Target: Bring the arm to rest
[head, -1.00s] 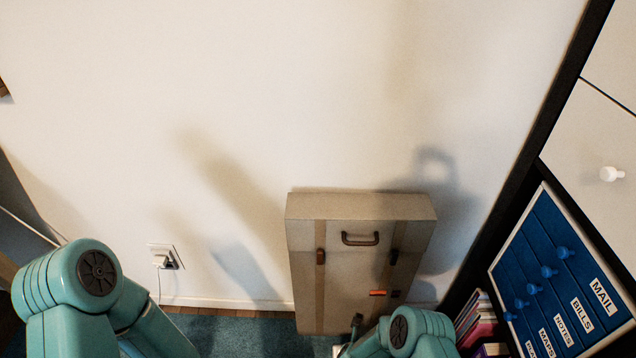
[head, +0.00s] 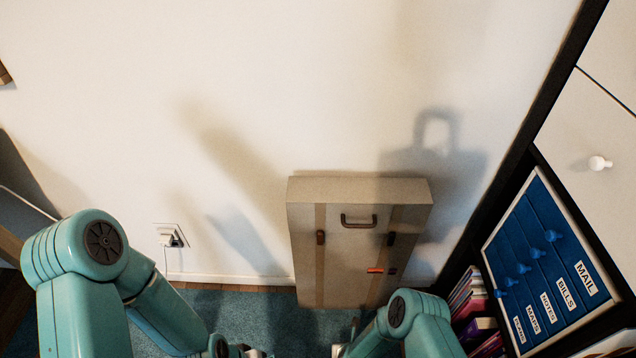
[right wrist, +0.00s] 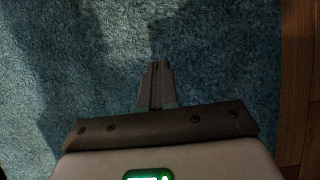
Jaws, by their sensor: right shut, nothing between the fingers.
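My right gripper (right wrist: 156,68) is shut and empty in the right wrist view, its two narrow fingers together above the blue-green carpet (right wrist: 70,70). In the head view my right arm (head: 412,325) is teal and folded at the bottom, and only a small part of its gripper (head: 352,330) shows beside it, in front of the case. My left arm (head: 100,245) comes in from the lower left and reaches down to the bottom edge. Only a bit of its wrist end shows there, and its fingers are cut off or hidden.
A tan case (head: 335,270) with a brown handle leans against the white wall (head: 300,80). At right stands a dark shelf with blue labelled drawers (head: 555,265) and several books (head: 468,295). A plug (head: 170,237) sits in a wall socket. Wooden floor (right wrist: 300,80) borders the carpet.

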